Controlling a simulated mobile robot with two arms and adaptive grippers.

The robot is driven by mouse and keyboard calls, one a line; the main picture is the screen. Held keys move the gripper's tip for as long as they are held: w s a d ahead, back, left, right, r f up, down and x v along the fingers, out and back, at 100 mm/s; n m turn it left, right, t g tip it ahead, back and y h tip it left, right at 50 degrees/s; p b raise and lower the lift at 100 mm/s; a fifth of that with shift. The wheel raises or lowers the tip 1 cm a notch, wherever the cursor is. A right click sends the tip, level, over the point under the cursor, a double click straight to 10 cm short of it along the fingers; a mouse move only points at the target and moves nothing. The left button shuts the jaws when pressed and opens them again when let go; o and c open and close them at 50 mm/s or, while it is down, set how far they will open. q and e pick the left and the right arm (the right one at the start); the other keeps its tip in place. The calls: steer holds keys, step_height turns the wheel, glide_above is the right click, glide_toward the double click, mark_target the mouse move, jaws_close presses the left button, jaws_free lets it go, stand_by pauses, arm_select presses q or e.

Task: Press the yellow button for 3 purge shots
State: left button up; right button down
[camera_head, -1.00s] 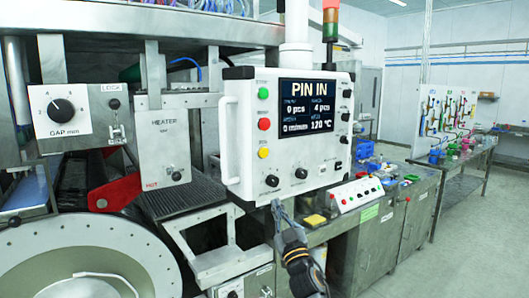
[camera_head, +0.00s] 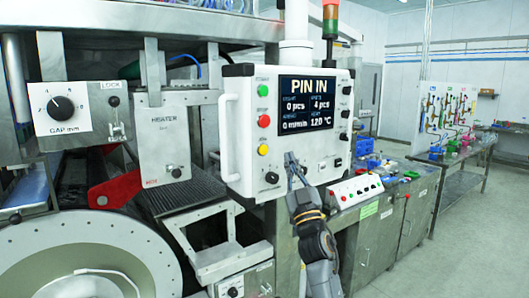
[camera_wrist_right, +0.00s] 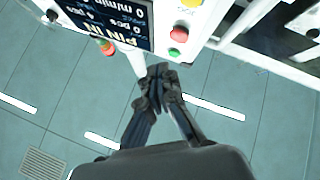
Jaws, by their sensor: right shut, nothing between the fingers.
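The yellow button (camera_head: 263,150) is on the left side of the white control panel (camera_head: 245,125), below a red and a green button. The panel's screen (camera_head: 306,103) reads "PIN IN", 0 pcs, 4 pcs, 0 m/min and 120 °C. My right gripper (camera_head: 289,157) is shut and empty, in front of the panel's lower part, to the right of the yellow button. In the right wrist view the shut fingers (camera_wrist_right: 160,72) point at the panel, and the yellow button (camera_wrist_right: 192,3) is at the top edge. A gap to the button shows there. My left gripper is not in view.
Black knobs sit along the panel's bottom and right side. A white handle (camera_head: 229,138) sticks out on its left. A small box with coloured buttons (camera_head: 356,191) stands on the bench at right. A large round drum (camera_head: 85,260) is at lower left.

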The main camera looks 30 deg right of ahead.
mark_target(264, 149)
steer(key=shift+w+a+b, duration=0.2)
steer(key=shift+w+b, duration=1.2)
steer(key=shift+w, duration=0.65)
steer(key=shift+w+a+b, duration=0.15)
steer(key=shift+w+b, duration=1.2)
steer(key=shift+w, duration=0.7)
steer(key=shift+w+b, duration=0.35)
steer(key=shift+w, duration=0.1)
steer(key=shift+w+b, duration=0.35)
steer(key=shift+b, duration=0.15)
steer(key=shift+s, duration=0.1)
steer(key=shift+s+p, duration=0.3)
steer(key=shift+p, duration=0.25)
steer(key=shift+s, duration=0.4)
